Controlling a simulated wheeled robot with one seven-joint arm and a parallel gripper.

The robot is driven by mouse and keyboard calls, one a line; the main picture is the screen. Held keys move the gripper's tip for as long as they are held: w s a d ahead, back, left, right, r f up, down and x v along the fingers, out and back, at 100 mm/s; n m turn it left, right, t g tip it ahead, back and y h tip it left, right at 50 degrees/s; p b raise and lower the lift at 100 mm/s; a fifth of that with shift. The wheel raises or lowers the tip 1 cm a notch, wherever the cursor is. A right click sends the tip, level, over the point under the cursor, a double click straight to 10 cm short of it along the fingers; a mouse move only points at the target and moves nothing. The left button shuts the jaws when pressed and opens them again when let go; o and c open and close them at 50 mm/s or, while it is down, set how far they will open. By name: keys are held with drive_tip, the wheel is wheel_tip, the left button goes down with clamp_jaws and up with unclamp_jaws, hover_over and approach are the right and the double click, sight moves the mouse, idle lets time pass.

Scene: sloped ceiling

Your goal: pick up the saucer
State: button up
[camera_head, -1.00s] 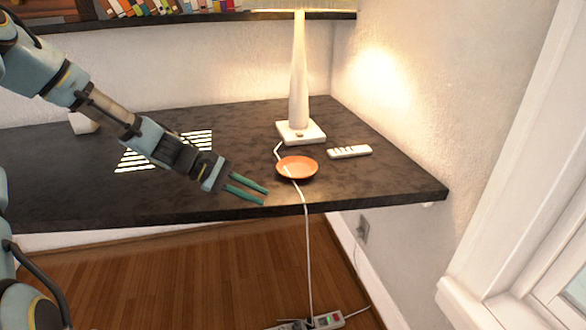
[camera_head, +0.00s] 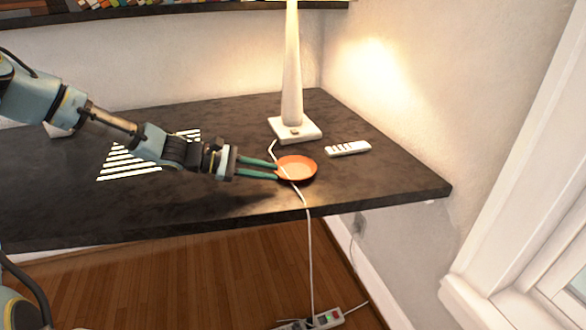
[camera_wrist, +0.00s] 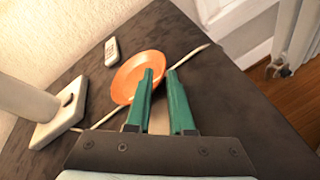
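The orange saucer (camera_head: 297,168) lies on the dark desk near its front edge, in front of the lamp base. It also shows in the wrist view (camera_wrist: 128,76), partly covered by one finger. A white cord runs across or beside it. My gripper (camera_head: 277,170) comes from the left at the saucer's left rim, with its two green fingers apart. In the wrist view the gripper (camera_wrist: 160,75) is open with nothing held between the fingers. I cannot tell whether a fingertip touches the saucer.
A lamp with a square white base (camera_head: 308,131) stands behind the saucer. A white remote (camera_head: 348,148) lies to the right. A striped patch (camera_head: 130,160) is on the desk (camera_head: 390,180) at left. The cord (camera_head: 309,240) hangs to a power strip (camera_head: 325,319) on the floor.

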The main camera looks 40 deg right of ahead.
sight(295, 179)
drive_tip(key=x, duration=0.2)
drive_tip(key=shift+s+d+f, duration=0.1)
drive_tip(key=shift+d, duration=0.15)
drive_tip(key=p+x, duration=0.2)
drive_tip(key=x, duration=0.2)
drive_tip(key=shift+s, duration=0.25)
drive_tip(key=shift+s+d+f, duration=0.1)
drive_tip(key=shift+d+f, duration=0.05)
drive_tip(key=shift+d, duration=0.2)
clamp_jaws()
